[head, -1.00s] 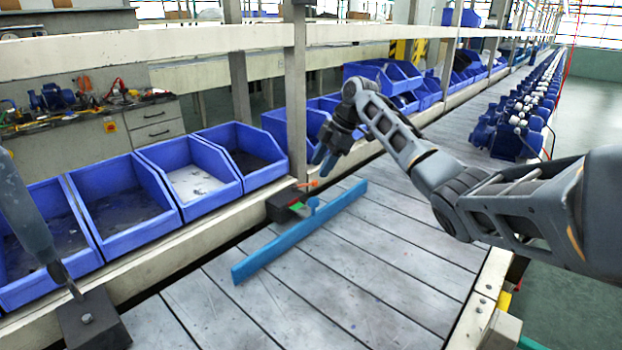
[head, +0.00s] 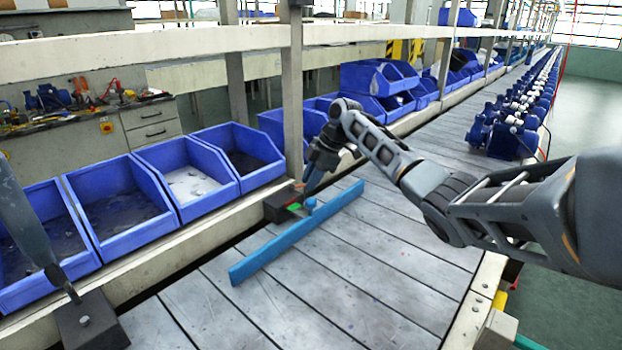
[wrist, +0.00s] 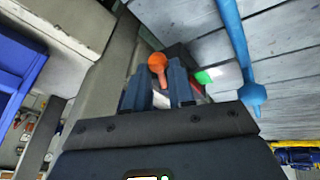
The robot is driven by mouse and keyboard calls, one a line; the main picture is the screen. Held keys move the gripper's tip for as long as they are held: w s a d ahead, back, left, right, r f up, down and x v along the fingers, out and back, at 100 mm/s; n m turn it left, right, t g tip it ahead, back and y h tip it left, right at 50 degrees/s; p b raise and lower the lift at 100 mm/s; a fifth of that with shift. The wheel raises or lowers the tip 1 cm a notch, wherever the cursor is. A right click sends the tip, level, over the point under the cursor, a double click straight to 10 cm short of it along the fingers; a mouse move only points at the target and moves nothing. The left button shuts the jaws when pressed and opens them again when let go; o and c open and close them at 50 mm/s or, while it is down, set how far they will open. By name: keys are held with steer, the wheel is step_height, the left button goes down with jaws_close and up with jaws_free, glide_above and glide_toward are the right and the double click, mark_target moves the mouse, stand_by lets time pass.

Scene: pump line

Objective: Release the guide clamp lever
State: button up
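The guide clamp is a dark block (head: 281,206) at the conveyor's left edge, with a green patch on top. A blue guide rail (head: 290,235) lies across the slats beside it. The clamp lever ends in an orange knob (wrist: 157,63), seen in the wrist view; in the head view my gripper largely hides it. My gripper (head: 308,184) is low over the clamp, pointing down. In the wrist view its two fingers (wrist: 159,80) are apart, with the knob in line with the gap at their tips. I cannot tell whether they touch it. Green and red patches show right of the fingers.
Blue bins (head: 187,178) stand along the conveyor's left side. An upright post (head: 293,100) rises close behind the clamp. Blue pumps (head: 503,135) line the right side further off. The grey slats (head: 340,275) in front are clear.

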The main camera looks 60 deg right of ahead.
jaws_close()
